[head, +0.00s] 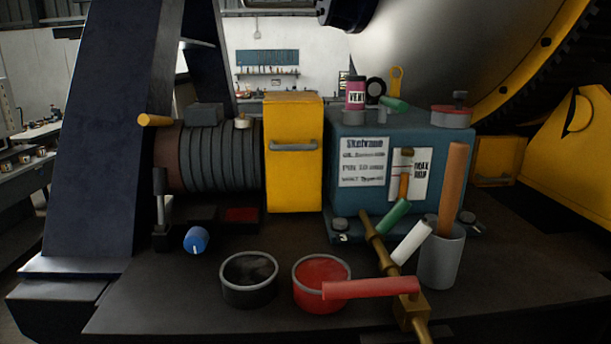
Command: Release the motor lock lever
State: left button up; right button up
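The motor (218,156) is a grey ribbed cylinder with a brown end at the left of the bench, beside a yellow guard box. A yellow-orange handle (154,120) sticks out to the left at the top of its brown end. A grey upright post (160,200) stands below it at the motor's left end. I cannot tell whether handle and post are one lever, or which is the lock lever. A blue round-ended handle (196,239) lies low in front of the motor. Neither of my grippers shows.
The yellow guard box (293,180) and a teal tank (345,200) stand right of the motor. A black bowl (249,292), a red bowl (321,300), brass piping with red, white and green handles, and a grey cup (440,262) occupy the front. The bench's front left is clear.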

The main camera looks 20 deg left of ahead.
aim_at(159, 174)
jog(key=u, duration=1.25)
